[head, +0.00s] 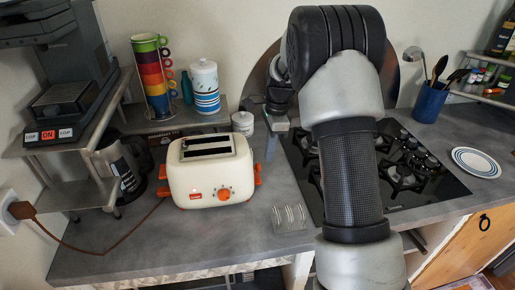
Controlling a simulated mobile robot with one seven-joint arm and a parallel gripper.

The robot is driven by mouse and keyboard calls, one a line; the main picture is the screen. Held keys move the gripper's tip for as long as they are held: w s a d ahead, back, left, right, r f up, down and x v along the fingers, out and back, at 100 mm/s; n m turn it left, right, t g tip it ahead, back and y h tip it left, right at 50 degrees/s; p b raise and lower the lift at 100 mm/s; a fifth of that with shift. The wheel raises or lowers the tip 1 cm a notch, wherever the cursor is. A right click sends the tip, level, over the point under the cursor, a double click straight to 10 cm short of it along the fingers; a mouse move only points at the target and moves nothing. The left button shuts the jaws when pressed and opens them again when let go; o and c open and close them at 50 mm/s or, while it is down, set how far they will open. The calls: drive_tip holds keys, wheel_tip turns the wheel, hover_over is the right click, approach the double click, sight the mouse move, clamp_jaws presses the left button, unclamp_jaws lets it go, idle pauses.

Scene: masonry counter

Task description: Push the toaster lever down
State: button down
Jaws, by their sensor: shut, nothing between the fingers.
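The cream toaster (210,172) stands on the grey counter, with two dark slots on top and an orange dial on its front. Orange tabs stick out at both ends; the lever (257,174) appears to be the one on the right end. My gripper (270,155) points down just right of the toaster, its fingertips near and above this right lever. It is shut and empty. I cannot tell whether it touches the lever.
A black gas hob (400,172) lies to the right, partly behind my arm. A small wire rack (289,218) sits in front of the gripper. A white lidded jar (243,122) stands close behind the toaster. A brown cord (100,250) runs left to the socket.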

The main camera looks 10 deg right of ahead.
wheel_tip(320, 180, up, 17)
drive_tip(key=d+p, duration=0.1)
drive_tip(key=shift+d+r, duration=0.2)
drive_tip(key=shift+d, duration=0.15)
